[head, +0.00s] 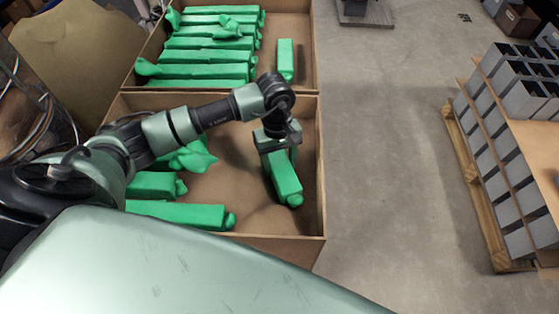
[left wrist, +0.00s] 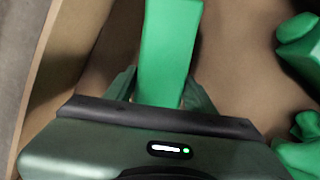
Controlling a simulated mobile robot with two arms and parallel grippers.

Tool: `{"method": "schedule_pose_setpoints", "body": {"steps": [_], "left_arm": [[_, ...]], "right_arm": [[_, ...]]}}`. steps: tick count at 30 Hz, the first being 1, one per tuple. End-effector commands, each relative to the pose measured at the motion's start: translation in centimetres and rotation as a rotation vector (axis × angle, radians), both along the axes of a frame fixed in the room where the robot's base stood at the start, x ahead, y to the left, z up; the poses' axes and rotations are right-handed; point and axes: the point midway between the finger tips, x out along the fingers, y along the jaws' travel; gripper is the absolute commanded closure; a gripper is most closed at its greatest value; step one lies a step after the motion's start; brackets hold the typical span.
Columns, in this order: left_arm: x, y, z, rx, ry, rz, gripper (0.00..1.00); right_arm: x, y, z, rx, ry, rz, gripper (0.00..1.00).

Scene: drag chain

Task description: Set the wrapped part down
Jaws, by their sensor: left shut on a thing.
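A long part wrapped in green (head: 286,182) is at the right side of the near cardboard box (head: 250,228). My left gripper (head: 279,155) is above it and shut on it. In the left wrist view the same wrapped part (left wrist: 170,45) runs up from between my left gripper's fingers (left wrist: 160,90). The part is inside the box outline, close to the right wall; I cannot tell whether it touches the box floor. My right gripper is not in view.
Several other green wrapped parts (head: 178,214) lie at the left of the near box, partly behind my arm. A far box (head: 295,20) holds a row of green parts and a single one (head: 285,60) at its right. A pallet with grey boxes (head: 490,150) stands at the right, across clear floor.

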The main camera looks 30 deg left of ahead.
Motion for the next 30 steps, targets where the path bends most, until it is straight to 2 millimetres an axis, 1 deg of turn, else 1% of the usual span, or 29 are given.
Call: {"method": "schedule_pose_setpoints", "body": {"steps": [5,9,10,11,12,20,23,24,26,29,30], "left_arm": [[0.1,0.0,0.1,-0.001,-0.003,-0.001,1.0],[0.1,0.0,-0.3,-0.001,-0.003,-0.001,1.0],[0.0,0.0,-0.3,-0.001,-0.001,-0.001,0.43],[0.0,0.0,-0.2,-0.001,-0.001,-0.001,0.34],[0.0,0.0,-0.2,-0.001,-0.001,-0.001,0.24],[0.0,0.0,-0.2,-0.001,-0.001,-0.001,0.24],[0.0,0.0,0.1,-0.001,-0.001,-0.001,0.24],[0.0,0.0,0.3,-0.001,-0.001,0.0,0.24],[0.2,0.1,0.7,-0.001,-0.004,-0.001,0.24],[0.4,0.3,2.3,0.0,-0.007,-0.001,0.24],[0.5,0.3,3.1,0.0,-0.009,-0.001,0.24]], "right_arm": [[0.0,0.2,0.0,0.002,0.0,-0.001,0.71],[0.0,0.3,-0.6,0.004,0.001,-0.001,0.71],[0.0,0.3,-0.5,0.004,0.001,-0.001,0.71],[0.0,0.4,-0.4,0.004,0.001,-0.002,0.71],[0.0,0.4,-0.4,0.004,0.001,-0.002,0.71],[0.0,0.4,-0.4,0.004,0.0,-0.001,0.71],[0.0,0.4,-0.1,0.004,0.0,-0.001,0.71],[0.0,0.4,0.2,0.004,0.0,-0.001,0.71],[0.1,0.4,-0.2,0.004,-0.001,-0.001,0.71],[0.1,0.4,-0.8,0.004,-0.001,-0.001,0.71],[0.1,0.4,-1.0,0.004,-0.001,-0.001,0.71]]}}
